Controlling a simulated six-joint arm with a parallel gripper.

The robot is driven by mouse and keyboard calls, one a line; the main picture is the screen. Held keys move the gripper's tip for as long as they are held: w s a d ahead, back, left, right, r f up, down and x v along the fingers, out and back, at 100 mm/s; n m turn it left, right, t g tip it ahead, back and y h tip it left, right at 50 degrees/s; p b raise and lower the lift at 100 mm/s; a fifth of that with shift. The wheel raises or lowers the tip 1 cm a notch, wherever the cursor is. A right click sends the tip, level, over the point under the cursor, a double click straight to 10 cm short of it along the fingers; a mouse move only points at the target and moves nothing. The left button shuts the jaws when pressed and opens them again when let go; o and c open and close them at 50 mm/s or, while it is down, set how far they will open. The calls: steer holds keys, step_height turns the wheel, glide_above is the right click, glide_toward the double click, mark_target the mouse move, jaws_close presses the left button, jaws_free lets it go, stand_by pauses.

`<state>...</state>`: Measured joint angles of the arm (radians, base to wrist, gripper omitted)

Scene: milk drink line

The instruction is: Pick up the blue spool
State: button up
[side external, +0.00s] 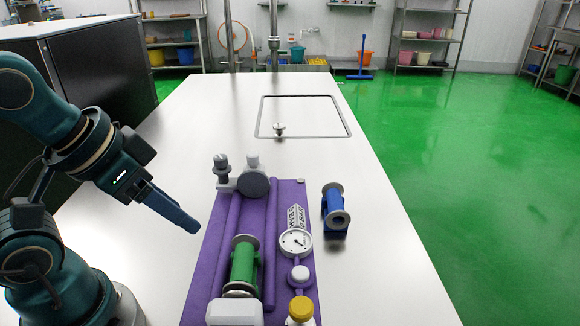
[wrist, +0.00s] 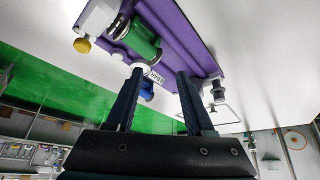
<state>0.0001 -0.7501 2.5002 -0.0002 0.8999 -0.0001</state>
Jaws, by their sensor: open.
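The blue spool (side external: 335,207) stands on the white table just right of the purple tray, with grey metal flanges at its ends. It also shows in the wrist view (wrist: 147,90), small and partly hidden behind my left finger and the tray's things. My gripper (side external: 190,225) is to the left of the purple tray in the side view, above the table and well apart from the blue spool. In the wrist view my gripper (wrist: 158,72) has its two dark fingers spread wide, with nothing held between them.
The purple tray (side external: 212,245) lies between my gripper and the blue spool. It bears a green spool (side external: 244,264), a dial gauge (side external: 295,242), a yellow-capped item (side external: 301,309) and metal fittings. A framed panel (side external: 303,115) lies behind. The table right of the blue spool is clear.

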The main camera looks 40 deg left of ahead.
stand_by(0.4)
steer(key=o, duration=0.7)
